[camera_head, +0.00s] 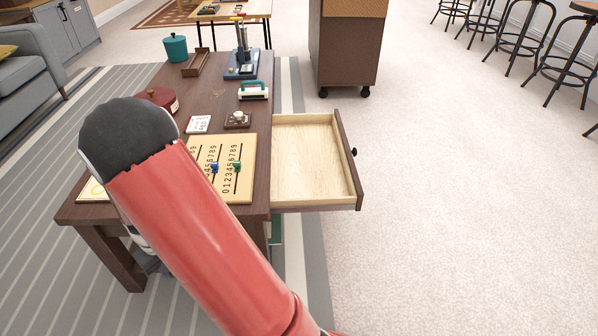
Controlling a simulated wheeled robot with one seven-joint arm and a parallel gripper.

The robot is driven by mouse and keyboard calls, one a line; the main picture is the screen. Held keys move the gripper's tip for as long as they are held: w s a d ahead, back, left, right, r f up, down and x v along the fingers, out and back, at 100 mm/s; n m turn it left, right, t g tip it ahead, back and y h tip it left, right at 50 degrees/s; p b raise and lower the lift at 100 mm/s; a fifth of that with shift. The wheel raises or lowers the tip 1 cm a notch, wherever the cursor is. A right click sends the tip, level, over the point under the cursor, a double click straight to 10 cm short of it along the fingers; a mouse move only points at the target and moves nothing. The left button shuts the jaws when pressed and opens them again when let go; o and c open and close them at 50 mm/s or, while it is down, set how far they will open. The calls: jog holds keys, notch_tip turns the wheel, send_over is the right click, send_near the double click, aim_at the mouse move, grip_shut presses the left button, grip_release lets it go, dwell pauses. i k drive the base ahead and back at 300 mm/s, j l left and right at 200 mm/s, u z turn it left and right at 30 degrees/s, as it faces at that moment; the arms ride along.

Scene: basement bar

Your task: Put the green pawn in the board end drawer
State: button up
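A small green pawn (236,167) stands on the cream number board (245,190), in a slot beside a printed column of digits. A blue pawn (214,168) stands just left of it. The board lies at the near end of the dark wooden table (188,88), and my red arm covers much of its left part. A drawer (318,208) is pulled out to the right from the table's side, next to the board; its visible floor is bare. My gripper's fingers do not show; my arm hides that area.
On the table are a white card (198,124), a small brown block with a pale knob (237,119), a dark red round pot (157,98), a green-handled item (254,90), a blue stand (242,66) and a teal pot (175,47). Carpet right of the drawer is clear.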

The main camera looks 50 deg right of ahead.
aim_at(318, 159)
jog(key=k+j+z, duration=0.15)
jog(key=z, duration=0.2)
jog(key=k+j+z, duration=0.1)
jog(key=z, duration=0.3)
